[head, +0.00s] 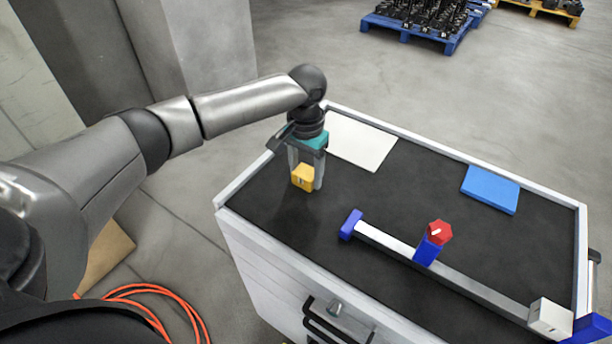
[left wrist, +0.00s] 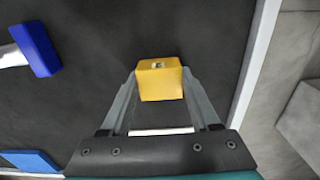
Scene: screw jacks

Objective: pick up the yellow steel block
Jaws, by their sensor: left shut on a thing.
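The yellow steel block (head: 303,177) is between the fingers of my left gripper (head: 306,184) over the left part of the dark cart top (head: 270,205). In the left wrist view the yellow block (left wrist: 160,80) sits at the tips of the two grey fingers of my left gripper (left wrist: 160,92), which are shut on it. A small mark shows on one face of the block. I cannot tell for sure whether it is clear of the surface. My right gripper is not in view.
A blue-ended bar (head: 385,239) with a red hexagonal knob (head: 439,232) lies along the cart's near side, with a white block (head: 550,318) at its right end. A white plate (head: 358,143) and a blue plate (head: 490,189) lie at the back. The middle is clear.

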